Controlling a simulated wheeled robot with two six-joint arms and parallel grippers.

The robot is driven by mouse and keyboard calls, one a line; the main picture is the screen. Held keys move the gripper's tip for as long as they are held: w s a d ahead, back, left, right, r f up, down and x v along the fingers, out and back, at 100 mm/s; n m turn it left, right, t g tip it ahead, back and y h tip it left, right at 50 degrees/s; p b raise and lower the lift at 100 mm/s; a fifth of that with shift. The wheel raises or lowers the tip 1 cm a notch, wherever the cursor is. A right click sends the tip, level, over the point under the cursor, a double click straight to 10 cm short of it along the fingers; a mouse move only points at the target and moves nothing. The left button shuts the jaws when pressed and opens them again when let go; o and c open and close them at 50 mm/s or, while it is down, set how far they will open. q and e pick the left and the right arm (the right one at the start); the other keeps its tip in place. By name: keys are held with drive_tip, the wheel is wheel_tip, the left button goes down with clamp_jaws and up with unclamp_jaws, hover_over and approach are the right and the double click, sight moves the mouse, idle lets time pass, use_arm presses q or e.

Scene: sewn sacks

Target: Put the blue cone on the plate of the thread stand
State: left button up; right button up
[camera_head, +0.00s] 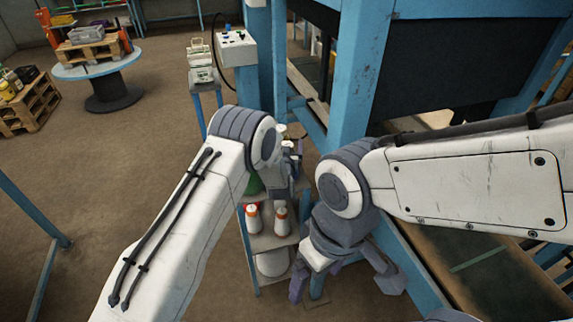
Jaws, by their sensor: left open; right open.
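I cannot make out the blue cone; my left arm and gripper cover part of the area where it could be. What looks like the thread stand (262,243) is a narrow blue-legged rack with grey shelves, low in the middle. A green item (254,186) shows partly behind my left wrist. My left gripper (293,160) is open above the rack's upper part, its fingers partly hidden. My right gripper (343,281) is open, pointing down, right of the lower shelves.
A blue machine frame (358,70) rises close behind and right of my arms. A dark conveyor-like surface (480,270) lies at lower right.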

use_arm(q)
clamp_jaws()
